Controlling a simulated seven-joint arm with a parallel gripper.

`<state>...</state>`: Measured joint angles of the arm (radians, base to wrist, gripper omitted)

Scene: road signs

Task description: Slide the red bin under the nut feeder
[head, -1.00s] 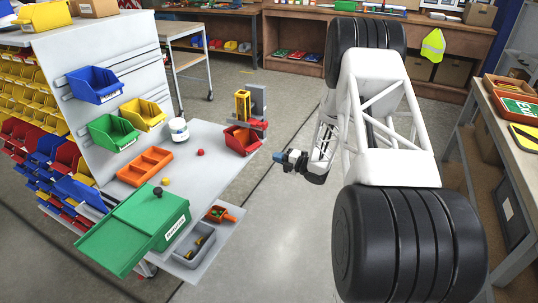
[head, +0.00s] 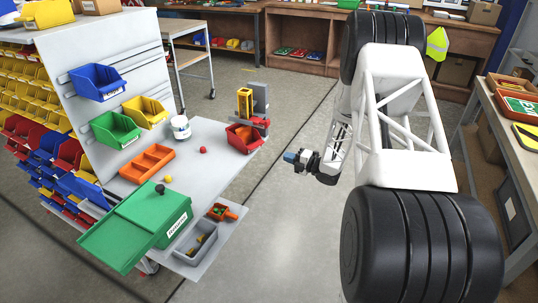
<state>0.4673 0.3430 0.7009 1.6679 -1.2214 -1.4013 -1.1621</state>
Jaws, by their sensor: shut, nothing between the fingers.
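The red bin (head: 244,139) stands at the far right corner of the grey table, with something orange-brown inside. Just behind it is an upright device with a yellow column and grey block (head: 245,102), which looks like the nut feeder; the bin is in front of it. A red part shows beside the device's base. My gripper (head: 291,157) is at the end of my arm, out over the floor to the right of the table, apart from the bin. It is small in view and its fingers look closed, with nothing seen in them.
Open floor (head: 285,220) lies between table and arm.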

